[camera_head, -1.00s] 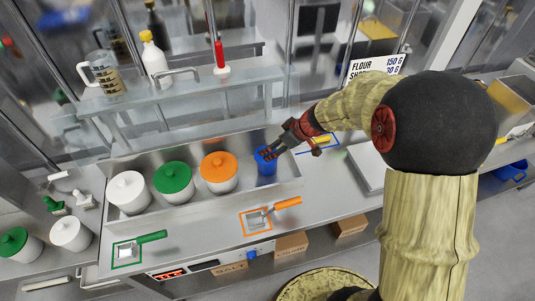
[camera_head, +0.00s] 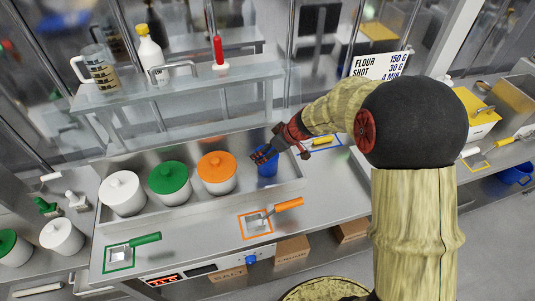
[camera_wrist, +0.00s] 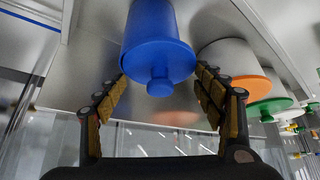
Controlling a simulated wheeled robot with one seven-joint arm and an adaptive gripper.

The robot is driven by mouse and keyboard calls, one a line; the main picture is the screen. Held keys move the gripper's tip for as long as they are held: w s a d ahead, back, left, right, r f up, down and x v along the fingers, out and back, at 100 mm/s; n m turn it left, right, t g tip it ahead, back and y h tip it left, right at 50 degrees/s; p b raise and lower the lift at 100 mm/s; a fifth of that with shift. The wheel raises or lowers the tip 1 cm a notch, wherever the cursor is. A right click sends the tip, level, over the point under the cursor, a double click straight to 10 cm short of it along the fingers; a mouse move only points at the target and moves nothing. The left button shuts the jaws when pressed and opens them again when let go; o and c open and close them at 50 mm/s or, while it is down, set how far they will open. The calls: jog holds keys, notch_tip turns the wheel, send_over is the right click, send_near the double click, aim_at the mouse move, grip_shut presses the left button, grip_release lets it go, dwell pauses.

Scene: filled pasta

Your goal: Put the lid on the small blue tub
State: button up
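The small blue tub (camera_head: 267,168) stands upright in the steel tray, right of the orange-lidded tub. In the wrist view, which is upside down, the tub (camera_wrist: 152,22) carries a blue lid (camera_wrist: 158,62) with a round knob. The lid appears seated on the tub; the fingers partly hide its top in the head view. My gripper (camera_head: 259,157) is at the tub's top. In the wrist view my gripper (camera_wrist: 162,80) has its fingers spread on either side of the lid, near its rim, with the knob free between them. I see no clear grip.
White (camera_head: 122,193), green-lidded (camera_head: 169,182) and orange-lidded (camera_head: 217,173) tubs stand left in the same tray (camera_head: 240,200). A raised shelf (camera_head: 180,92) runs behind. Orange (camera_head: 287,205) and green (camera_head: 146,239) handled scoops lie on the front counter. The space between them is clear.

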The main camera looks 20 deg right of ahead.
jog(key=shift+c, duration=1.1)
jog(key=c, duration=0.4)
jog(key=shift+r, duration=0.1)
jog(key=shift+r+p, duration=1)
jog(key=shift+r, duration=1.4)
jog(key=shift+r, duration=0.1)
jog(key=r+p, duration=0.1)
jog(key=p, duration=0.1)
jog(key=shift+w+d+p, duration=0.1)
jog(key=shift+w+p, duration=0.05)
jog(key=shift+p, duration=0.15)
jog(key=p, duration=0.1)
jog(key=r+p, duration=0.1)
jog(key=p, duration=0.1)
jog(key=shift+w+d, duration=0.2)
jog(key=shift+w, duration=0.05)
